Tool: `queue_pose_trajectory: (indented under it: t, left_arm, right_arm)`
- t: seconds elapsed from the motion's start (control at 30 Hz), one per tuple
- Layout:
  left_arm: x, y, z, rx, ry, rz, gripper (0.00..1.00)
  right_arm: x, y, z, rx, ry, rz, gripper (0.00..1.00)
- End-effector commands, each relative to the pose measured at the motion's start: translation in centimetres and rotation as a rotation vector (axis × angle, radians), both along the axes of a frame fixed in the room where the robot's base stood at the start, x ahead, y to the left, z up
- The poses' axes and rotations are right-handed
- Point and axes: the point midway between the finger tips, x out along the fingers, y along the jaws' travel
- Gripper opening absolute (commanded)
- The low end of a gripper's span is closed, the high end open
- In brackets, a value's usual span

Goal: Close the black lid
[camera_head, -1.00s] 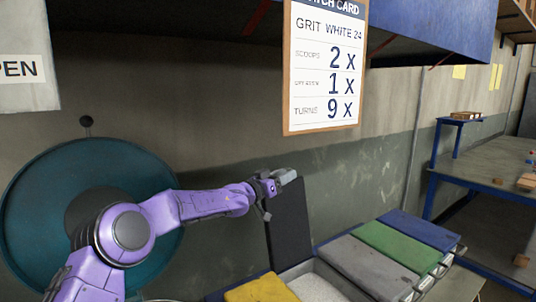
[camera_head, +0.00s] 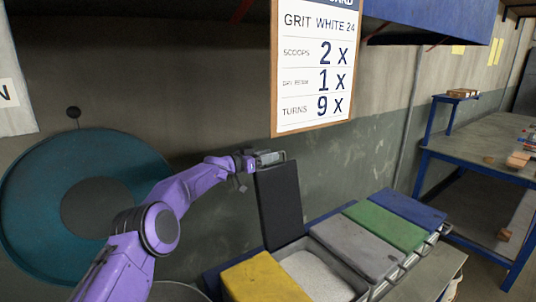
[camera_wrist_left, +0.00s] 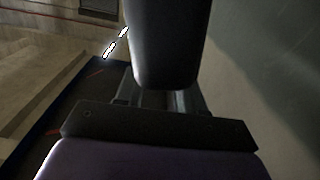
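The black lid (camera_head: 280,205) stands raised and nearly upright at the back of an open bin (camera_head: 362,290) of pale grit (camera_head: 318,275). My left gripper (camera_head: 270,157) is at the lid's top edge, so close that I cannot tell whether it touches. In the left wrist view a dark rounded block (camera_wrist_left: 165,45) fills the upper middle, just ahead of the gripper body. I cannot tell whether it is the lid, and the fingertips are not clear. My right gripper is out of view.
Yellow (camera_head: 262,280), grey (camera_head: 355,250), green (camera_head: 385,226) and blue (camera_head: 408,208) lids lie flat beside the open bin. A teal disc (camera_head: 45,230) stands at left. A card (camera_head: 315,70) hangs above, and a workbench (camera_head: 480,150) stands at right.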

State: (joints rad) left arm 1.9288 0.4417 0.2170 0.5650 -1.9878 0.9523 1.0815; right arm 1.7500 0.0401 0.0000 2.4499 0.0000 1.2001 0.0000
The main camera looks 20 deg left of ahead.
Motion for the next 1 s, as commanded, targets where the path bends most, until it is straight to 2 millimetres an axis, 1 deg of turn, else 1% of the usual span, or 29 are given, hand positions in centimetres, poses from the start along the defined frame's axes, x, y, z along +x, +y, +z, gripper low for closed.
queue_pose_trajectory:
  t: [0.13, 0.17, 0.2, 0.27, 0.3, 0.37, 0.4, 0.57, 0.67, 0.87, 1.0]
  left_arm:
    - [0.0, -0.1, -0.1, 0.000, 0.000, -0.001, 0.38]
    - [0.0, -0.1, -0.1, 0.000, 0.000, -0.001, 0.35]
    - [0.0, -0.1, -0.1, 0.000, 0.000, -0.001, 0.22]
    - [0.0, -0.1, -0.1, 0.000, 0.001, -0.002, 0.02]
    - [0.0, -0.1, -0.1, 0.001, 0.000, -0.001, 0.00]
    - [0.0, -0.1, -0.1, 0.001, 0.000, -0.001, 0.00]
    - [0.0, -0.4, 0.0, 0.000, 0.000, -0.002, 0.00]
    - [0.0, -0.4, 0.0, 0.006, -0.003, -0.002, 0.00]
    - [-0.3, -0.8, 0.0, 0.017, -0.010, -0.002, 0.00]
    - [-1.4, -2.7, 0.4, 0.072, -0.042, -0.004, 0.00]
    - [-2.6, -4.6, 0.6, 0.129, -0.078, -0.004, 0.00]
  right_arm:
    - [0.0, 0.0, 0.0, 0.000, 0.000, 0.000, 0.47]
    - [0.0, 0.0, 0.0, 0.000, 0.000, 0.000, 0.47]
    - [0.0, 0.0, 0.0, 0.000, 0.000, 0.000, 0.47]
    - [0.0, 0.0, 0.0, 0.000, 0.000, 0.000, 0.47]
    - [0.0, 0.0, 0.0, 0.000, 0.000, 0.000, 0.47]
    - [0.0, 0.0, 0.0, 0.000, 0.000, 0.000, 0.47]
    - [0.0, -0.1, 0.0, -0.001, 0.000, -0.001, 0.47]
    - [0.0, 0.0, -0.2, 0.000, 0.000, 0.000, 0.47]
    - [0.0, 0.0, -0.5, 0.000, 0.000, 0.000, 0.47]
    - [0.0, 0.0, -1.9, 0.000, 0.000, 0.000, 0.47]
    - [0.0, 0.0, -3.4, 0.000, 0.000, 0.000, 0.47]
